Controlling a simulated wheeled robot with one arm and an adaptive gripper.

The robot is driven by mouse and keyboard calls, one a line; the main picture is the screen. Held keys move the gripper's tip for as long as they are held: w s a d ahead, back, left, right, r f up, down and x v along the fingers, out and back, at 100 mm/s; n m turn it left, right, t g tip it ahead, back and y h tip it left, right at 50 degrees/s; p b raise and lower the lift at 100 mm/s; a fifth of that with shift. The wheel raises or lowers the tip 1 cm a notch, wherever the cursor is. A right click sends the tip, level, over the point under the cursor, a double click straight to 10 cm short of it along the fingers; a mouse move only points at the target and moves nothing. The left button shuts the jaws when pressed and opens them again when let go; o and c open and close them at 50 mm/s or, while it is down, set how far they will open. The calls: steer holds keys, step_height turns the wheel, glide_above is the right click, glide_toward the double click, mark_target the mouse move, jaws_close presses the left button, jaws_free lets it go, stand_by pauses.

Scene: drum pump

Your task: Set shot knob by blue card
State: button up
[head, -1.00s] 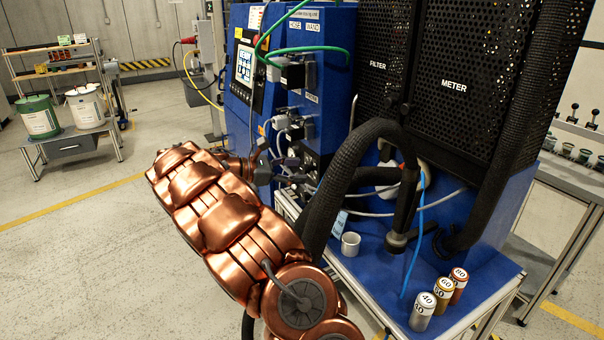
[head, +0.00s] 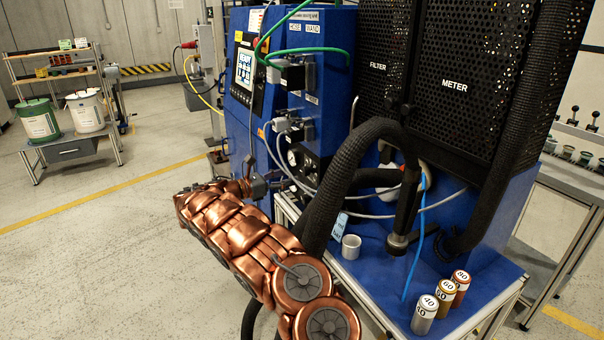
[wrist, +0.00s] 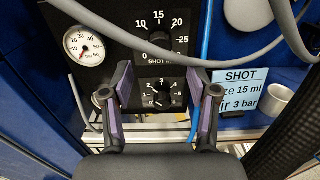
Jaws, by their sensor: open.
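The black panel in the wrist view carries the shot knob (wrist: 160,40), a dark dial under a scale reading 10, 15, 20, 25. Below it is a second, smaller knob (wrist: 161,98) with its own numbered scale. The blue card (wrist: 240,90) hangs to the right and reads SHOT, 15 ml, 3 bar; its left edge is partly covered by my finger. It also shows in the head view (head: 338,224). My gripper (wrist: 162,100) is open and empty, its purple-padded fingers either side of the lower knob in the picture, below the shot knob. Contact cannot be told.
A round pressure gauge (wrist: 84,45) in bar sits left of the knobs. Grey cables (wrist: 215,58) cross the panel's front. A thick black hose (head: 340,180) hangs right of my arm. A white cup (head: 351,246) and several numbered canisters (head: 424,315) stand on the blue deck.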

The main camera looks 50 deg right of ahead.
mark_target(303, 173)
steer(key=shift+p+x, duration=0.5)
steer(key=shift+x, duration=2.6)
steer(key=shift+c, duration=0.4)
steer(key=c, duration=1)
steer(key=shift+d, duration=0.1)
jaws_close()
steer(key=shift+f+b, duration=0.1)
steer(key=shift+b, duration=0.35)
